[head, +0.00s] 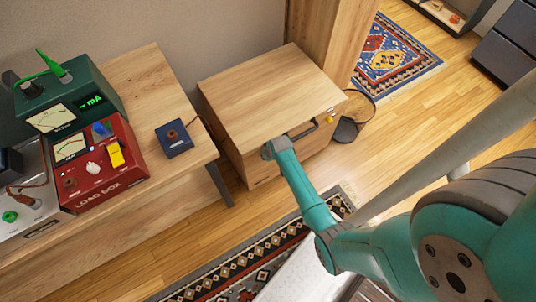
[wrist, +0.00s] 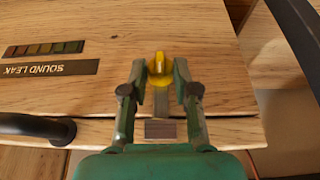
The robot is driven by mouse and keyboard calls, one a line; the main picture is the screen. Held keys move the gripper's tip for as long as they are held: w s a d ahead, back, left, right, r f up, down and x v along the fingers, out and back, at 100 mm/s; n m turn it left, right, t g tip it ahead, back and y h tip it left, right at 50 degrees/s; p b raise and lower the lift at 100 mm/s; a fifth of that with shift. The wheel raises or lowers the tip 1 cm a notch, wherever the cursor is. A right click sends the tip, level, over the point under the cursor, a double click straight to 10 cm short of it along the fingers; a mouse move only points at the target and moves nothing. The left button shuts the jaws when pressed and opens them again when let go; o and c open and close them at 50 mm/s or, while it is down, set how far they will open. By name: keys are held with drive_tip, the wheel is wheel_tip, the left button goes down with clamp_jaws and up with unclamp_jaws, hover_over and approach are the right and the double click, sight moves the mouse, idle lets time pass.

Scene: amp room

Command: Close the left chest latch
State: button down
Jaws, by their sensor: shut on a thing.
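The wooden chest (head: 262,90) stands on the floor with its lid down. My gripper (head: 270,150) is at the left part of its front edge, left of the dark handle (head: 302,129). In the wrist view my gripper (wrist: 160,78) has its two fingers on either side of a yellow latch knob (wrist: 158,62) and is shut on it. A grey metal strip (wrist: 161,103) runs from the knob toward the lid seam, with a small dark plate (wrist: 160,130) below the seam. In the head view my gripper hides this latch. Another yellow latch (head: 330,118) shows at the chest's right.
A wooden bench (head: 150,85) with a red load box (head: 95,165), a green meter and a small blue box (head: 174,138) stands left of the chest. A dark round object (head: 350,118) is on the floor to its right. A patterned rug (head: 270,262) lies in front.

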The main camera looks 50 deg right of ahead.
drive_tip(key=c, duration=0.9)
unclamp_jaws()
drive_tip(key=v, duration=1.2)
